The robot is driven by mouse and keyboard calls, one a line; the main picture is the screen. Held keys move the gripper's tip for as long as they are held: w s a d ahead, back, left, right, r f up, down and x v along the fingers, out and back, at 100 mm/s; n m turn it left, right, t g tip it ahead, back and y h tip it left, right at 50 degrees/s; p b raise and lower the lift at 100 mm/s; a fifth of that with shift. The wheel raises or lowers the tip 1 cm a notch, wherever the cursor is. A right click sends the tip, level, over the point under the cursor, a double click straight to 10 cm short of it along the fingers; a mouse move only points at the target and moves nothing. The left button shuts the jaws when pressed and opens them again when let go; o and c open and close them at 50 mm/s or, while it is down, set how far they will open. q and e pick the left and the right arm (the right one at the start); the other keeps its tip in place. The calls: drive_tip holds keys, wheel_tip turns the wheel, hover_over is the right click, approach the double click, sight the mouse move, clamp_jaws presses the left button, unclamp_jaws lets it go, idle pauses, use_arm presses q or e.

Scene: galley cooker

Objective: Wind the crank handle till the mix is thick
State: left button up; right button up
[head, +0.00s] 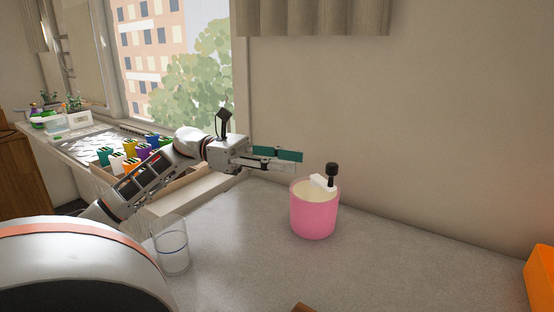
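A pink pot (314,216) stands on the grey counter, right of the picture's middle, with a pale mix in it. A white crank arm (322,182) lies across its top. A black upright crank knob (332,171) stands at the arm's right end. My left gripper (300,160) reaches in from the left, with its fingers pointing right, above and left of the pot. Its two fingers, one showing a teal face, are apart with nothing between them. It looks apart from the crank. My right gripper is not in view.
A clear glass (172,250) stands on the counter left of the pot, close to my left arm. Coloured containers (130,165) stand in a tray by the window. An orange block (541,280) is at the right edge. The counter (420,265) right of the pot is clear.

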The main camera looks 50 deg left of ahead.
use_arm(q)
drive_tip(key=shift+v, duration=1.15)
